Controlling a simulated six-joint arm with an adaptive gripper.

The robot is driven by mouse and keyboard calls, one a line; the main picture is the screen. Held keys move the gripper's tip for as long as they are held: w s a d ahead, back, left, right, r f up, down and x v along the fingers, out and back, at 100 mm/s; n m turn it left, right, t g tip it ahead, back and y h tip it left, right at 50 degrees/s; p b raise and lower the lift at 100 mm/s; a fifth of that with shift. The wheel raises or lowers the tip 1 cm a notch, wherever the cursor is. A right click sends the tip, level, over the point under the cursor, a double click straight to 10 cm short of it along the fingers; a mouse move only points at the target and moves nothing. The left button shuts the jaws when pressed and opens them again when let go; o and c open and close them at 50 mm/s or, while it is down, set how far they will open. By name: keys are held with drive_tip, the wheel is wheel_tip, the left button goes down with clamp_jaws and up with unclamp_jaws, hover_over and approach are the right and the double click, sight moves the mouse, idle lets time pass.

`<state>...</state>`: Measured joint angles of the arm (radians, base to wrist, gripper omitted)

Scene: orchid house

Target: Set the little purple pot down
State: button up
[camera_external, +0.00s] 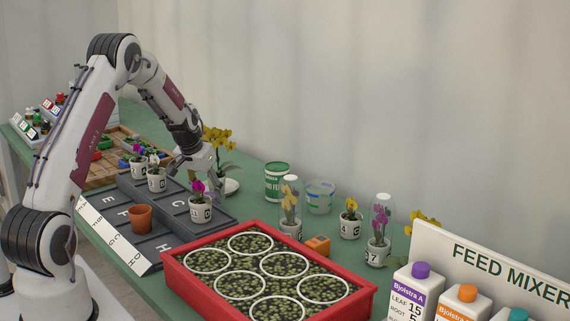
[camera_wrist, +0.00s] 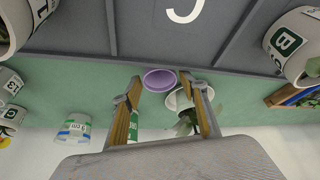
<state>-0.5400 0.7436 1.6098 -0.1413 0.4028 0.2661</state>
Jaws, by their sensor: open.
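The little purple pot (camera_wrist: 160,80) shows in the wrist view between my two fingertips, near the border of the dark lettered tray (camera_wrist: 85,54) and the green bench. I cannot tell whether it touches the fingers or rests on a surface. My gripper (camera_wrist: 161,87) is open, with one finger on each side of the pot. In the external view my gripper (camera_external: 192,165) points down over the back edge of the dark tray (camera_external: 165,248).
A terracotta pot (camera_external: 140,219) stands on the tray. A red planter (camera_external: 355,303) fills the front.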

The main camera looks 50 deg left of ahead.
drive_tip(key=shift+x, duration=0.95)
drive_tip(key=shift+r, duration=0.1)
drive_tip(key=c, duration=0.8)
drive_tip(key=shift+o, duration=0.2)
drive_tip(key=shift+r, duration=0.1)
wheel_tip(320, 180, up, 10)
drive_tip(key=shift+d, duration=0.1)
idle(0.4)
